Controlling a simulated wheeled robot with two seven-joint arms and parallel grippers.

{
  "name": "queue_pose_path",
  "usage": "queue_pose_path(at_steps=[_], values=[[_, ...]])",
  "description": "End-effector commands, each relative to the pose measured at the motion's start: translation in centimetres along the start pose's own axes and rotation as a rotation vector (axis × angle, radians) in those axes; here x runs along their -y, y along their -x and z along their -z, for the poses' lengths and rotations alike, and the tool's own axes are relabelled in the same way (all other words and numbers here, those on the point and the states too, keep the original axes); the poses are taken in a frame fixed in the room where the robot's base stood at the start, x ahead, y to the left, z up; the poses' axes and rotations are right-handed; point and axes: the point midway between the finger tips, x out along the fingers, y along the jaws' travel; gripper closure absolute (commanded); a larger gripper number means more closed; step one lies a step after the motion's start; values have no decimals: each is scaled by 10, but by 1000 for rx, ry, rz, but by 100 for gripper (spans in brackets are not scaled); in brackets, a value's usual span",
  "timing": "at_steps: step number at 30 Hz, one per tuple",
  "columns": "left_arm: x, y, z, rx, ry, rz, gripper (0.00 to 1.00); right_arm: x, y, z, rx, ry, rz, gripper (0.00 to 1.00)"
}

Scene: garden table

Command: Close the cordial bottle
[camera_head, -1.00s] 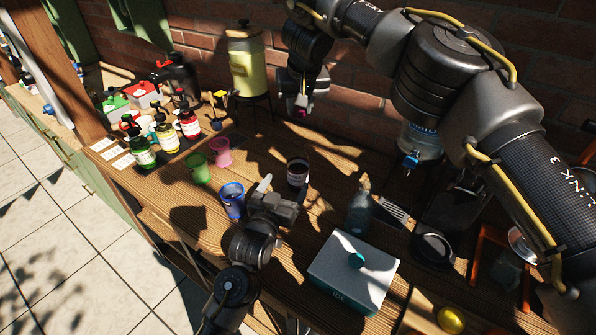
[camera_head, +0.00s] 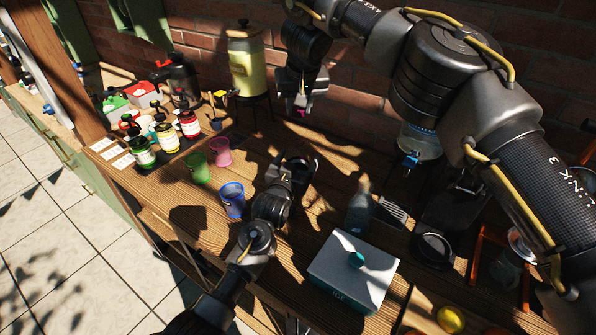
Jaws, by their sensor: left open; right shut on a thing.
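A grey-blue bottle (camera_head: 358,212) with a narrow neck stands upright on the table behind the white box. I cannot tell for certain that it is the cordial bottle, or whether its mouth is covered. My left gripper (camera_head: 296,166) is open at mid-table, to the left of and farther back than this bottle. It is at the spot of a dark round cup, which is now mostly hidden by the fingers. My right gripper (camera_head: 302,105) points down near the brick wall, shut on a small pink thing (camera_head: 301,113), mostly hidden between its fingers.
A blue cup (camera_head: 232,199), a green cup (camera_head: 198,167) and a pink cup (camera_head: 220,151) stand left of my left gripper. Several pump bottles (camera_head: 166,132) are farther left. A white lidded box (camera_head: 350,272) is at front. A yellow drink dispenser (camera_head: 247,62) stands at the back.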

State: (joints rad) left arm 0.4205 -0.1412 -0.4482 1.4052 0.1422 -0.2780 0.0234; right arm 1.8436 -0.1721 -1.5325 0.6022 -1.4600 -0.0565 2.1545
Motion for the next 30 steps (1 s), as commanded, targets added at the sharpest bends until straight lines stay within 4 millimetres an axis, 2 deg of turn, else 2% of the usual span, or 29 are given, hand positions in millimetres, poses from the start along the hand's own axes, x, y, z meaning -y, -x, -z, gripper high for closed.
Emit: queue_pose_path(at_steps=[3,18,22,30], values=[[0,0,0,0,0,0,18,0,0,0,0,0,0,94],[0,0,0,1,0,0,83,0,0,0,0,0,0,94],[0,0,-1,1,0,0,83,0,-6,-3,2,1,0,94],[0,0,0,1,0,0,83,0,-40,-18,1,0,0,94]])
